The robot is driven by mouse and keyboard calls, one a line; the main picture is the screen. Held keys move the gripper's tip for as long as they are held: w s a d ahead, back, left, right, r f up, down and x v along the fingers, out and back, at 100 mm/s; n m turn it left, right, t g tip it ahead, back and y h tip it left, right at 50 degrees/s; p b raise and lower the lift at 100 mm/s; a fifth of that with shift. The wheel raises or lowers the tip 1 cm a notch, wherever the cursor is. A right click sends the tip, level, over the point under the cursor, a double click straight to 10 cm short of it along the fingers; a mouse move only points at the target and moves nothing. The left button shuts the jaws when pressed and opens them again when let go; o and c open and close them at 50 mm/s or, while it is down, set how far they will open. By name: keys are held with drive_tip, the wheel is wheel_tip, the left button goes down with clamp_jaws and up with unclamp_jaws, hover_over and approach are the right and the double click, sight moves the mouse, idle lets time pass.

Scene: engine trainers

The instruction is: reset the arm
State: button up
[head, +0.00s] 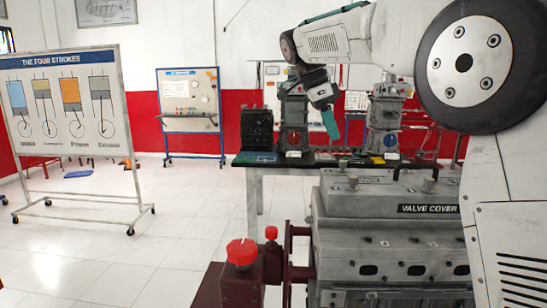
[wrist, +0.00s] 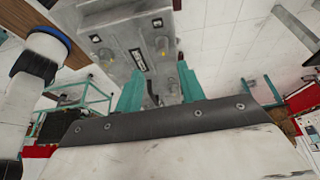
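My arm reaches in from the right in the head view. My gripper (head: 331,122) hangs from it with teal fingers pointing down, above and behind the engine trainer. In the wrist view my gripper (wrist: 160,88) has its two teal fingers apart, with nothing seen held between them. The grey engine with the valve cover (head: 386,200) stands below my arm at the right of the head view. In the wrist view the labelled valve cover (wrist: 115,45) shows beyond the fingers. My gripper looks apart from it.
A red knob (head: 241,252) stands on the engine's stand. Behind is a dark-topped bench (head: 335,160) with more engine units (head: 384,122). A "Four Strokes" board (head: 70,115) stands left, and a blue-framed board (head: 190,100) stands by the wall. White floor (head: 170,225) is open at left.

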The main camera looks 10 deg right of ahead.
drive_tip(key=s+d+f+n+t+y, duration=0.1)
drive_tip(key=s+d+f+n, duration=0.15)
drive_tip(key=s+n, duration=0.45)
drive_tip(key=s+d+f+n+y, duration=0.1)
drive_tip(key=s+f+n, duration=0.25)
drive_tip(key=s, duration=0.85)
drive_tip(key=s+d+f+n+t+y, duration=0.1)
drive_tip(key=s+f+n, duration=0.25)
drive_tip(key=s, duration=0.55)
drive_tip(key=s+f+n+y, duration=0.1)
drive_tip(key=s+f+n, duration=0.5)
drive_tip(key=s+f, duration=0.4)
drive_tip(key=shift+s, duration=0.35)
